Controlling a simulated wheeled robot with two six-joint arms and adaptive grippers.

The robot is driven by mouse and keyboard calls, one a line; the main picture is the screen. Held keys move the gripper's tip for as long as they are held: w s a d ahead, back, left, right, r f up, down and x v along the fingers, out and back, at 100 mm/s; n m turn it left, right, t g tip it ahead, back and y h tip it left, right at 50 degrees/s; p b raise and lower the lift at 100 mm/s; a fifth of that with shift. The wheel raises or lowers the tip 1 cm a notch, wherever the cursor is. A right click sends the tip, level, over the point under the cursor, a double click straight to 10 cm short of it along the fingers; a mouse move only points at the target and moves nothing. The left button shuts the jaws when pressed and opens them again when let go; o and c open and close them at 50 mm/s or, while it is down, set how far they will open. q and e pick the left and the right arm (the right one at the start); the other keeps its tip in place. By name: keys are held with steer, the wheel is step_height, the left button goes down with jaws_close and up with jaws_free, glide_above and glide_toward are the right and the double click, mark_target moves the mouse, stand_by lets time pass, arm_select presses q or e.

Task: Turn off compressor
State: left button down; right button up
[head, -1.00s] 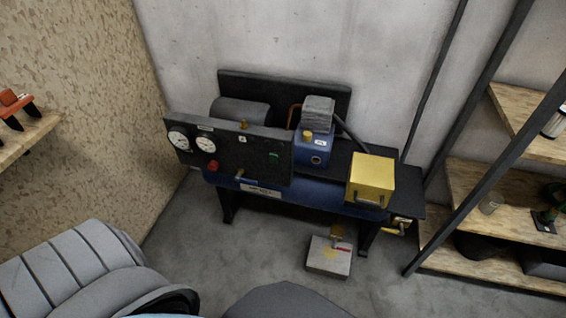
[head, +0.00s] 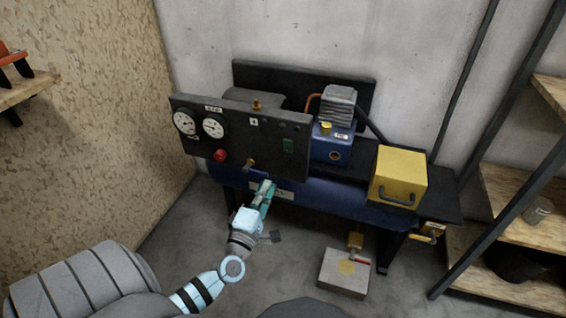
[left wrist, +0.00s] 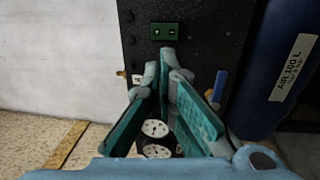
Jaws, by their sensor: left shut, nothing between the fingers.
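The compressor has a black panel (head: 265,137) with two white gauges (head: 198,125), a red knob (head: 220,155), a green switch (head: 288,146) and a brass valve (head: 250,164) below. Its blue tank (head: 325,190) lies beneath. My left gripper (head: 265,188) is shut and empty, in front of the tank and below the panel, apart from the switch. In the left wrist view, the teal fingers (left wrist: 167,55) point toward the green switch (left wrist: 165,32); the gauges (left wrist: 155,128) show between them. The red knob cannot be made out there. My right gripper is out of view.
A yellow box (head: 400,175) with a handle sits at the right end of the compressor bench. A grey block (head: 343,275) with a red-handled valve is on the floor in front. Wooden shelves with a dark metal frame (head: 500,150) stand at the right.

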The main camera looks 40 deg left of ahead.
mark_target(286, 145)
arm_select(q)
steer(key=b+x, duration=0.2)
steer(key=x, duration=1.1)
steer(key=shift+w+f+b, duration=0.1)
steer(key=shift+w+b, duration=0.05)
steer(key=shift+b, duration=0.15)
steer(key=shift+w+a, duration=0.15)
steer(key=shift+w, duration=0.2)
